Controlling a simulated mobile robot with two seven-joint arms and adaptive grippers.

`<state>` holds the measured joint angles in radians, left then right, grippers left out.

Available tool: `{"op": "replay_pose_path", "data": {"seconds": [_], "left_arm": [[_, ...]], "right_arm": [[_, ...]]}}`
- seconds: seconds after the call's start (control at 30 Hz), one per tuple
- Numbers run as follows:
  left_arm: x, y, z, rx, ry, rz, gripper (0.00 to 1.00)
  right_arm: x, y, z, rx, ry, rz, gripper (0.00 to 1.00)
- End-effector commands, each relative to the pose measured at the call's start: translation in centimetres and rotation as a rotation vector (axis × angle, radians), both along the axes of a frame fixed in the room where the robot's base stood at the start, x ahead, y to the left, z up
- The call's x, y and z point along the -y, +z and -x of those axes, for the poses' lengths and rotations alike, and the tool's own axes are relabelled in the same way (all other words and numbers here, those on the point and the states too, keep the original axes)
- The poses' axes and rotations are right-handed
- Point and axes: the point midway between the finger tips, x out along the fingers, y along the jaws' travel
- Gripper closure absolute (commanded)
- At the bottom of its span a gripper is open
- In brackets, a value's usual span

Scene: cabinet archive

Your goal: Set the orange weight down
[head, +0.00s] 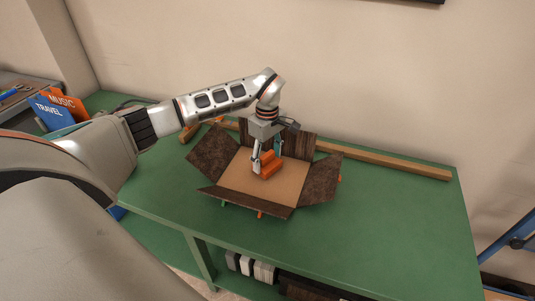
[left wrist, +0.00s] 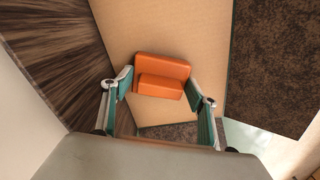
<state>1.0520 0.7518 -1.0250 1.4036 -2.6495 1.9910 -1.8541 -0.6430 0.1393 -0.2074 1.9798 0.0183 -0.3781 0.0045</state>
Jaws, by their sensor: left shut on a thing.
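The orange weight (head: 271,166) is a blocky piece with a raised bar, inside the open box (head: 234,181) on the green table. My left gripper (head: 263,163) reaches down into the box and is shut on the weight. In the left wrist view, the weight (left wrist: 162,76) lies between the two fingertips (left wrist: 162,88), over the tan box floor. I cannot tell whether its underside touches the floor. My right gripper is not in view.
The box has dark brown flaps spread outward (head: 212,152). A long wooden bar (head: 390,165) lies along the back of the green table (head: 390,220). Blue and orange folders marked TRAVEL and MUSIC (head: 62,105) stand at the left. The table's right side is clear.

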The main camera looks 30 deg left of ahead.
Motion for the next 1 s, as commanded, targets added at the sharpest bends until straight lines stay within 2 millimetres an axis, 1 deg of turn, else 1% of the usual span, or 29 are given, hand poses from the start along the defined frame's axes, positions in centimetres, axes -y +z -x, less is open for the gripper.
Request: {"op": "replay_pose_path", "data": {"seconds": [0.03,0.27,0.3,0.33,0.63,0.73,0.87,1.0], "left_arm": [[0.0,0.4,-0.2,0.006,0.000,0.002,0.97],[0.0,0.2,-0.2,0.006,0.001,0.001,0.97],[0.0,0.0,-0.1,0.002,0.001,-0.001,0.31],[0.0,0.0,0.0,0.001,0.001,-0.001,0.25],[0.0,-0.1,0.0,0.001,0.000,0.000,0.25],[0.0,0.2,0.0,0.001,0.000,0.000,0.25],[-0.1,1.9,-0.2,0.006,0.000,-0.001,0.25],[-0.1,4.7,-0.2,0.007,0.001,-0.002,0.25]], "right_arm": [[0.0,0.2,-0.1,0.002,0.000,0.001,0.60],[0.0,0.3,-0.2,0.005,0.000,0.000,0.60],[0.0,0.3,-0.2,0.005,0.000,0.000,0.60],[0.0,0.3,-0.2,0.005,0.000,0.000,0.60],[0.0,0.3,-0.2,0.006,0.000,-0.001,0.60],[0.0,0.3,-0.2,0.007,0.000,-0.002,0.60],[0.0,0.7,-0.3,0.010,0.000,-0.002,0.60],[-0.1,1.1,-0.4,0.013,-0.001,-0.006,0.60]]}}
